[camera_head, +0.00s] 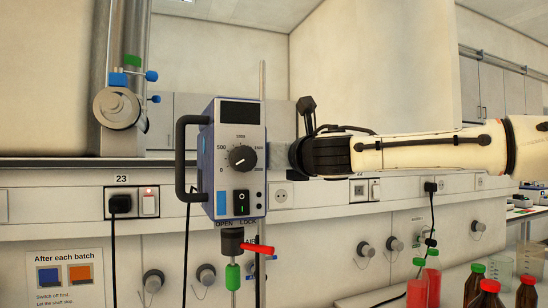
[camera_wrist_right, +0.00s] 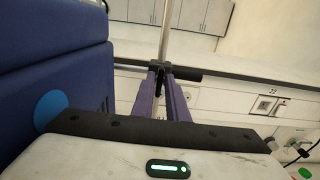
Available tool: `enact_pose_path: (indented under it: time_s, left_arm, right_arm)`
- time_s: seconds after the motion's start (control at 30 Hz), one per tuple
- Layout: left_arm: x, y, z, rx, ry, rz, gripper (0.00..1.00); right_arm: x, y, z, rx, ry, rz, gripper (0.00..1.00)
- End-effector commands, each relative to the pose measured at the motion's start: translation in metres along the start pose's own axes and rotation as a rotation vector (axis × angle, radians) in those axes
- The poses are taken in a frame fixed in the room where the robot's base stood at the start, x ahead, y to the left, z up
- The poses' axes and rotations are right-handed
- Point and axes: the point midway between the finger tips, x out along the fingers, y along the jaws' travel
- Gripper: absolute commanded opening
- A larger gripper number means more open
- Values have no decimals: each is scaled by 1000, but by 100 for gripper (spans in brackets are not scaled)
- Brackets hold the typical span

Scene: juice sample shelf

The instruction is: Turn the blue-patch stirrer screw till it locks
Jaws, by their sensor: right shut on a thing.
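The stirrer (camera_head: 238,160) is a blue box with a pale front, a dial, a switch and a black side handle. A round blue patch (camera_wrist_right: 50,110) is on its side in the right wrist view. My right gripper (camera_wrist_right: 163,78) reaches behind the stirrer from the right. Its two purple fingers are shut on a black screw with a crossbar (camera_wrist_right: 185,74) at the upright metal rod (camera_wrist_right: 165,35). The stirrer hides the fingertips in the head view. The screw's turn angle cannot be told. My left gripper is not in view.
Below the stirrer are a black chuck (camera_head: 232,241), a red lever (camera_head: 257,250) and a green piece (camera_head: 233,277). Bottles with red and green caps (camera_head: 488,295) stand at the lower right. Cables hang from wall sockets. A metal column (camera_head: 120,60) is at left.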

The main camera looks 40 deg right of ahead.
Motion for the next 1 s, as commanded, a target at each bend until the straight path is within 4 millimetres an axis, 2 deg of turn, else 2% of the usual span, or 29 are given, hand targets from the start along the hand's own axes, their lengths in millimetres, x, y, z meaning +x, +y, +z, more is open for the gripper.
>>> enact_pose_path:
  time_s: [0.37, 1.0]
  left_arm:
    - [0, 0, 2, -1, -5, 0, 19]
    - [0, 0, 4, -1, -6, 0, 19]
  right_arm:
    - [0, -1, 0, 190, 1, 1, 0]
    - [0, -4, -2, 792, 1, 0, 0]
